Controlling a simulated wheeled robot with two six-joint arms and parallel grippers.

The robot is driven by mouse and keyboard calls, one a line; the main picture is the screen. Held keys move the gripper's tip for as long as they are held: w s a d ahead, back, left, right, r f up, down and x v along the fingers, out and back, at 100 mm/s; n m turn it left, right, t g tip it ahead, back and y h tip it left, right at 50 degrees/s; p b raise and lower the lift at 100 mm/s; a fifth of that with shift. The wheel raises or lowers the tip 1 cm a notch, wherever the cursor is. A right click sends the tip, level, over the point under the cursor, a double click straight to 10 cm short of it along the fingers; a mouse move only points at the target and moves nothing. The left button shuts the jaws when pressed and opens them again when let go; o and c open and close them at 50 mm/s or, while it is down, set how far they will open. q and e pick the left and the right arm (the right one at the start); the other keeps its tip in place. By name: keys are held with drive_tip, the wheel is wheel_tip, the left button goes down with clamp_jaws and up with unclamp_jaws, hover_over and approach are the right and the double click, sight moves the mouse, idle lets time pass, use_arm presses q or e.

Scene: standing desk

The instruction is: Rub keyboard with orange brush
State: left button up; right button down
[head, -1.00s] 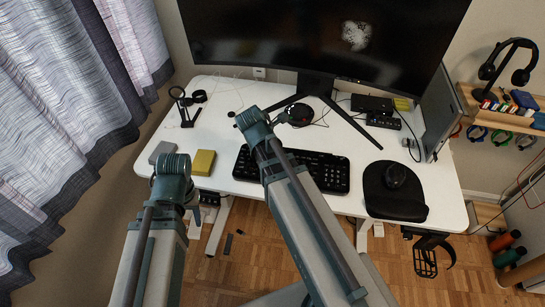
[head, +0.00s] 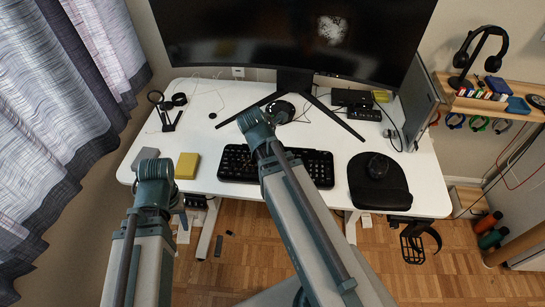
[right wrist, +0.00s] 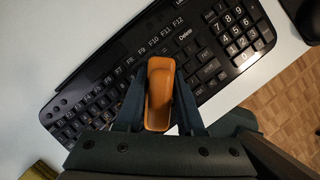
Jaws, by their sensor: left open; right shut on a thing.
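The black keyboard (head: 308,166) lies near the front edge of the desk in the head view, partly hidden behind my right arm. In the right wrist view the keyboard (right wrist: 110,90) runs diagonally across the picture. My right gripper (right wrist: 160,76) is shut on the orange brush (right wrist: 158,98), with its fingers on both sides of it. The brush is over the keyboard's lower edge; I cannot tell whether it touches the keys. My left gripper (head: 180,212) is open and empty, low in front of the desk's left part, and shows only in small part.
The monitor (head: 285,35) stands behind.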

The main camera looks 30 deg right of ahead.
sight(239, 159)
drive_tip(key=shift+w+a, duration=0.5)
drive_tip(key=shift+a, duration=0.25)
drive_tip(key=shift+w+a, duration=0.5)
drive_tip(key=shift+a, duration=0.2)
drive_tip(key=shift+a, duration=0.1)
drive_tip(key=shift+w+a, duration=0.6)
drive_tip(key=shift+a, duration=0.35)
drive_tip(key=shift+w+a, duration=0.65)
drive_tip(key=shift+a, duration=0.3)
drive_tip(key=shift+w+a, duration=0.6)
drive_tip(key=shift+a, duration=0.35)
drive_tip(key=shift+w+a, duration=0.45)
drive_tip(key=shift+a, duration=0.3)
drive_tip(key=shift+w+a, duration=0.45)
drive_tip(key=shift+a, duration=0.25)
